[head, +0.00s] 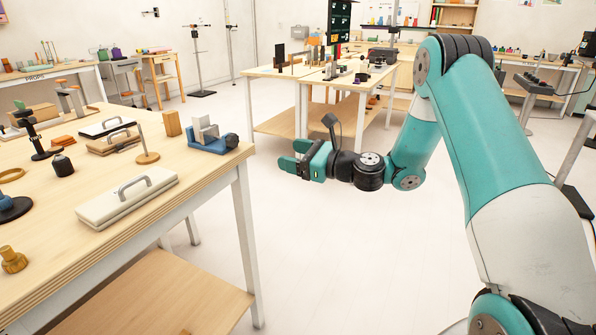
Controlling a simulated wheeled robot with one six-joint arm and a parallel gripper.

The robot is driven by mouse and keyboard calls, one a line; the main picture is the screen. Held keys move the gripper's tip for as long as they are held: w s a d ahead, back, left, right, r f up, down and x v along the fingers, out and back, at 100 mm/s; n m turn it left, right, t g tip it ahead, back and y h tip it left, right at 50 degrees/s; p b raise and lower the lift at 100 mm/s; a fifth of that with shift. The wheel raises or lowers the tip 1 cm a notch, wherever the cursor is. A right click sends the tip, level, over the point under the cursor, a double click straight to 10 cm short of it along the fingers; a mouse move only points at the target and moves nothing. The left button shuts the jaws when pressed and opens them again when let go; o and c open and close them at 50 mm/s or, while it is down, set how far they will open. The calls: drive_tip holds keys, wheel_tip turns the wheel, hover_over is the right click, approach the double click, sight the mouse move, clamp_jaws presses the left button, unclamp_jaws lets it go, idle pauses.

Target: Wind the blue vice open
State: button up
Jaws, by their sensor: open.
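The blue vice (211,143) stands near the right corner of the left wooden table. It has a blue base, pale upright jaws and a dark round part at its right end, by the table edge. Whether its jaws touch is too small to tell. My gripper (288,158) is open and empty, with teal fingers pointing left. It hangs over open floor to the right of the vice, apart from it in the picture.
On the left table (215,178), a white handled case (126,198), a wooden block (172,123) and a wooden stand (147,156) lie left of the vice. Another table (275,72) with equipment stands behind. Floor between is clear.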

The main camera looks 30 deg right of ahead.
drive_tip(key=shift+s+d, duration=0.2)
drive_tip(key=shift+s, duration=0.15)
drive_tip(key=m+p, duration=0.4)
drive_tip(key=p, duration=0.5)
approach(235, 141)
drive_tip(key=p+x, duration=0.1)
drive_tip(key=x, duration=0.7)
drive_tip(key=shift+w+a, duration=0.3)
drive_tip(key=c, duration=0.9)
drive_tip(key=shift+f+n+b, duration=0.1)
drive_tip(key=shift+n+b, duration=0.75)
drive_tip(key=shift+n, duration=1.35)
